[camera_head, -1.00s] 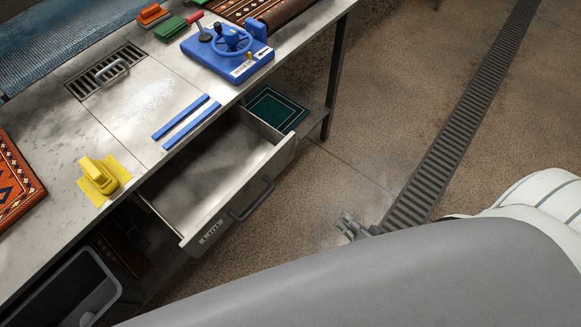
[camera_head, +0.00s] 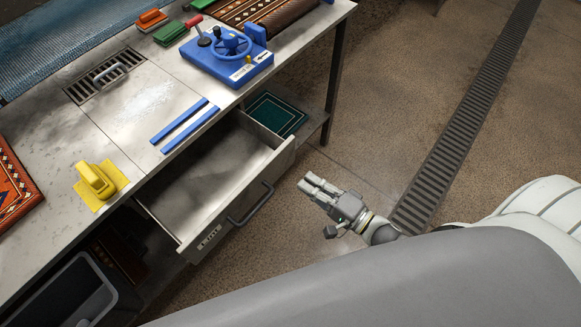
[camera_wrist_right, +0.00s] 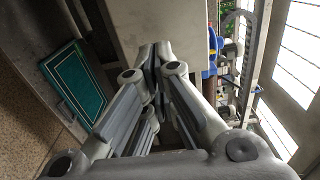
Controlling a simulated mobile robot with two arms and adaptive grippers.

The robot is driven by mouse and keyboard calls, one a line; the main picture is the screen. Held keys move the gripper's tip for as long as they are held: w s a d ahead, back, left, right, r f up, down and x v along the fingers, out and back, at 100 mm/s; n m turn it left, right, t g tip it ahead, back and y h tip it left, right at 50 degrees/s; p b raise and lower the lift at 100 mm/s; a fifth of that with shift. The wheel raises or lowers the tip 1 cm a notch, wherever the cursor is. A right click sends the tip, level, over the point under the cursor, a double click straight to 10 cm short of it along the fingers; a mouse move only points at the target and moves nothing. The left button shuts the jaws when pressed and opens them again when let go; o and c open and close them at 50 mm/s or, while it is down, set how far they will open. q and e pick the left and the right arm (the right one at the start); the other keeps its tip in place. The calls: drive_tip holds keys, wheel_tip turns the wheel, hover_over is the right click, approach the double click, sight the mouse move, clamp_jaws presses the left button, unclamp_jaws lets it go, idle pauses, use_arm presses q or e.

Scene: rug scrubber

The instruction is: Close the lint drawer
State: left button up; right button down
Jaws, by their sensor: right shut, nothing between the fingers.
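The lint drawer (camera_head: 222,172) is pulled out from under the metal workbench, with a dark bar handle (camera_head: 251,203) and a label on its front. It looks empty inside. My right gripper (camera_head: 309,184) is to the right of the drawer front, apart from the handle, with its fingers pointing toward the drawer side. It is shut and holds nothing. Its closed fingers (camera_wrist_right: 155,58) also show in the right wrist view, in front of a pale panel. My left gripper is not in the head view.
The bench top (camera_head: 120,130) holds a yellow brush (camera_head: 95,180), blue strips (camera_head: 185,124), and a blue device with a wheel (camera_head: 228,48). A green framed mat (camera_head: 276,114) lies on the lower shelf. A dark bin (camera_head: 75,295) stands below left. The floor right of the drawer is open.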

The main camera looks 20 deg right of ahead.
sight(282, 164)
drive_tip(key=x, duration=0.6)
drive_tip(key=shift+w+a+p, duration=0.15)
drive_tip(key=shift+w+p, duration=0.1)
drive_tip(key=shift+p, duration=0.05)
drive_tip(key=shift+w+a, duration=0.2)
drive_tip(key=shift+w, duration=0.25)
drive_tip(key=x, duration=0.7)
drive_tip(key=shift+w+a+r, duration=0.1)
drive_tip(key=shift+w+a, duration=0.05)
drive_tip(key=shift+w, duration=0.15)
drive_tip(key=b+x, duration=0.2)
drive_tip(key=x, duration=0.7)
drive_tip(key=shift+w+a, duration=0.2)
drive_tip(key=shift+w, duration=0.15)
drive_tip(key=shift+r, duration=0.1)
drive_tip(key=shift+r, duration=0.1)
